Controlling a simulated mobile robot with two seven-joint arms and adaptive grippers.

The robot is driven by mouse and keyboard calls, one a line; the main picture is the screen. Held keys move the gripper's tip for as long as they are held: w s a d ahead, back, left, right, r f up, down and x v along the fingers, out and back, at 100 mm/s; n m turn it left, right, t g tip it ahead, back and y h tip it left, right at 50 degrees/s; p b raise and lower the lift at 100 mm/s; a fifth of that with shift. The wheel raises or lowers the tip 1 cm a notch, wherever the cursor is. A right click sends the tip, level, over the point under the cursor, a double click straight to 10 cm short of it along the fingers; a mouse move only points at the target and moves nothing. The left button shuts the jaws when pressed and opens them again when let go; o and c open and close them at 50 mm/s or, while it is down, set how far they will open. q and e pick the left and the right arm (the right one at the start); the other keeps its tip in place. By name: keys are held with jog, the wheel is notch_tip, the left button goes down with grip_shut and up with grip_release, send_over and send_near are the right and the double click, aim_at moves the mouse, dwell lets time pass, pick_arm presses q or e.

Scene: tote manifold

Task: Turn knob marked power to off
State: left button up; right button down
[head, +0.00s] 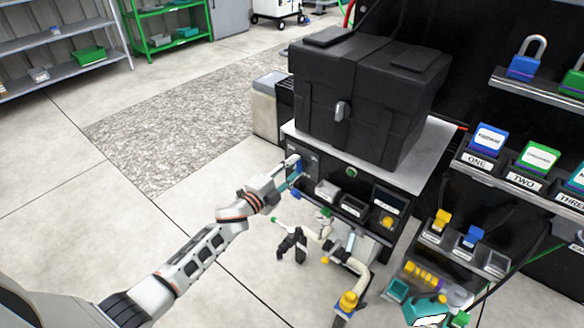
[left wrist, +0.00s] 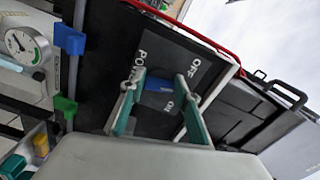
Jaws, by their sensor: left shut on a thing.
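The power knob (left wrist: 158,86) is blue and sits on a black panel (left wrist: 196,52) in the left wrist view. White lettering beside it reads POWER, partly covered, with OFF and ON marks. My left gripper (left wrist: 160,80) has its teal-padded fingers on either side of the knob and is shut on it. The knob's pointing direction is hard to tell behind the fingers. In the head view my left gripper (head: 294,172) reaches the front left of the black cabinet. The knob is mostly hidden there. My right gripper is not in view.
A large black case (head: 365,95) stands on the cabinet top (head: 435,145). Pipes and a black fitting (head: 291,245) are below the gripper. A gauge (left wrist: 22,44) is at the left wrist view's left. Open floor (head: 75,195) lies left.

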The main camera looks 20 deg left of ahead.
pick_arm(q)
jog(key=n+p, duration=0.2)
jog(key=n, duration=0.4)
jog(key=shift+d+f, duration=0.1)
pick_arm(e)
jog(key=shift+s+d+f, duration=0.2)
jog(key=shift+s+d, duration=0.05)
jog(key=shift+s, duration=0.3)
pick_arm(q)
jog(key=shift+f+n, duration=0.1)
jog(key=shift+n, duration=0.2)
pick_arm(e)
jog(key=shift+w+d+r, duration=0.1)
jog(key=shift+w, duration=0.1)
pick_arm(q)
jog(key=o, duration=1.1)
jog(key=shift+o, duration=0.2)
jog(key=shift+s, duration=0.1)
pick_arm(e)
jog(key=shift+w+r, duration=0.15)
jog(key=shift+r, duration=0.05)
pick_arm(q)
jog(key=v, duration=1.2)
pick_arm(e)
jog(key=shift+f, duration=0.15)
